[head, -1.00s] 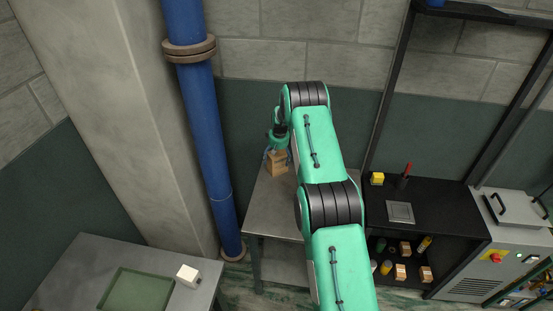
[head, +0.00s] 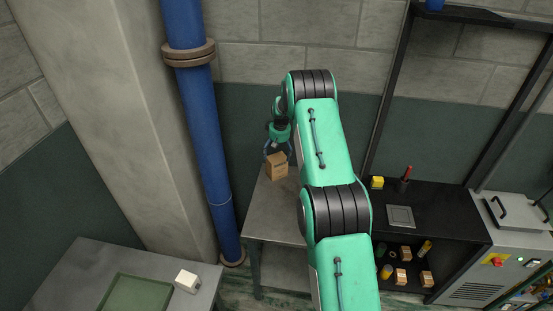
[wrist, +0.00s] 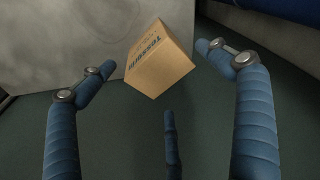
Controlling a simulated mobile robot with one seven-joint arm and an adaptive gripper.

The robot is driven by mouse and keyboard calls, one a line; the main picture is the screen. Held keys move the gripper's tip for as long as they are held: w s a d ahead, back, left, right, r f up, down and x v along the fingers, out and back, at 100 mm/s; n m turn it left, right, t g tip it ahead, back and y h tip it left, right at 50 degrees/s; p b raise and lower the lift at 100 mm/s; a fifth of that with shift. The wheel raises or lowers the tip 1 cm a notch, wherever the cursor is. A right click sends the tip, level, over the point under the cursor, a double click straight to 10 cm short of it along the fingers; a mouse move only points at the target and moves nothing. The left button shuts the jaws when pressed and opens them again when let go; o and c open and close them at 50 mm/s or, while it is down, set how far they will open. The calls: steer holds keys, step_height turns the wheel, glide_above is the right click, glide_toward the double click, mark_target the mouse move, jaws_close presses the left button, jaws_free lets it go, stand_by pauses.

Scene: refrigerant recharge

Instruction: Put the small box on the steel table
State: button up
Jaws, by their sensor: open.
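The small box (head: 277,168) is brown cardboard with dark printing. It rests on the far part of the steel table (head: 270,215), left of my arm in the head view. In the wrist view the small box (wrist: 160,62) shows whole, at upper middle, with the grey tabletop behind it. My gripper (head: 278,151) is just above and behind the box. In the wrist view my gripper (wrist: 158,72) has its blue fingers spread wide, with the box between and beyond them. No finger appears to press on it. My arm hides the table's right part.
A blue pipe (head: 206,140) runs up left of the table. A black workbench (head: 440,215) with a yellow cube (head: 377,183) and several small items on a lower shelf stands right. A lower-left table (head: 75,275) carries a green tray (head: 135,292) and a white block (head: 187,281).

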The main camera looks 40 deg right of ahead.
steer(key=shift+s+r, duration=0.2)
steer(key=shift+r, duration=0.9)
steer(key=shift+s+r, duration=0.2)
steer(key=shift+r, duration=0.85)
steer(key=shift+a+r, duration=0.1)
steer(key=s+a+r, duration=0.2)
steer(key=a+r, duration=0.4)
steer(key=r, duration=0.3)
steer(key=s+a+r, duration=0.2)
steer(key=a+r, duration=0.4)
steer(key=r, duration=0.3)
steer(key=s+a+r+n+t, duration=0.1)
steer(key=s+a+r+t, duration=0.1)
steer(key=s+a+r, duration=1.65)
steer(key=s+a, duration=0.1)
steer(key=s, duration=0.2)
steer(key=s+a+r, duration=0.4)
steer(key=s+a, duration=0.1)
steer(key=s, duration=0.2)
steer(key=s+a+f, duration=0.1)
steer(key=s+a, duration=0.2)
steer(key=s, duration=0.7)
steer(key=s+a+f+t, duration=0.1)
steer(key=s+a, duration=0.3)
steer(key=s, duration=0.7)
steer(key=shift+f+n+t, duration=0.3)
steer(key=shift+f+n, duration=0.05)
steer(key=shift+n, duration=0.05)
